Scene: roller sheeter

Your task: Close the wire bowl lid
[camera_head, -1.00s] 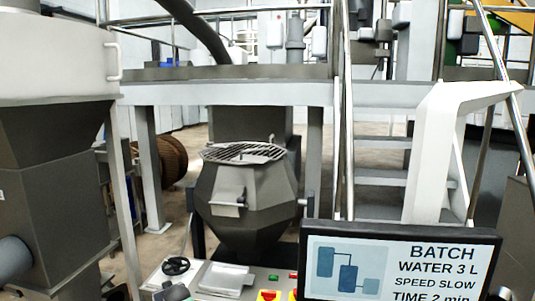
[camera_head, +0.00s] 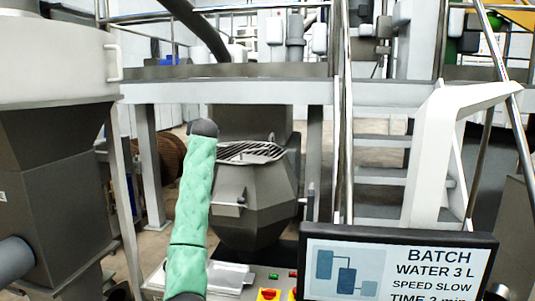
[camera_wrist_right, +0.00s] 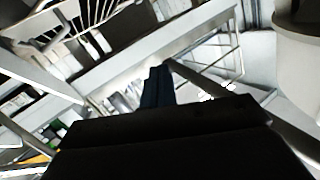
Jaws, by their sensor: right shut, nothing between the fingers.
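The wire bowl lid (camera_head: 252,151) is a round grid of metal bars on top of the grey faceted mixer bowl (camera_head: 258,190) in the head view. It looks nearly level; I cannot tell whether it sits fully down on the rim. My right gripper (camera_wrist_right: 158,85) is shut and empty in the right wrist view, pointing at a blurred background. My left gripper is not in view.
A control panel with a yellow-and-red button (camera_head: 268,295) and a batch screen (camera_head: 398,265) stand in front, below the bowl. A large grey hopper (camera_head: 55,150) is at left.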

